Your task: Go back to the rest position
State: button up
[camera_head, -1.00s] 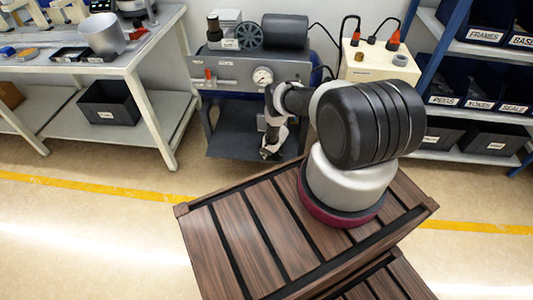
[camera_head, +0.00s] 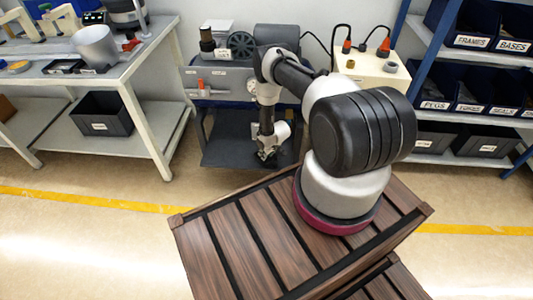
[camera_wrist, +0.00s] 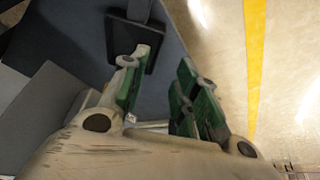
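My gripper (camera_head: 267,155) hangs at the end of my bent arm, pointing down in front of the grey machine stand (camera_head: 222,130). In the wrist view, my gripper (camera_wrist: 163,62) has its two green-padded fingers apart with a clear gap between them. Nothing is seen held. The fingers point over a dark grey surface (camera_wrist: 80,30) and away from the arm. In the head view the fingertips are small and dark, and their exact clearance from the stand's lower shelf (camera_head: 225,153) cannot be told.
A workbench (camera_head: 130,62) with a dark bin (camera_head: 103,113) below stands left. A cream box (camera_head: 365,72) with cables is behind my arm. Blue shelving (camera_head: 425,70) with labelled bins stands right. Open floor with a yellow line (camera_head: 90,199) lies at the left front.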

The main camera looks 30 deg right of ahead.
jog(key=shift+s+r, duration=0.25)
jog(key=shift+r, duration=0.35)
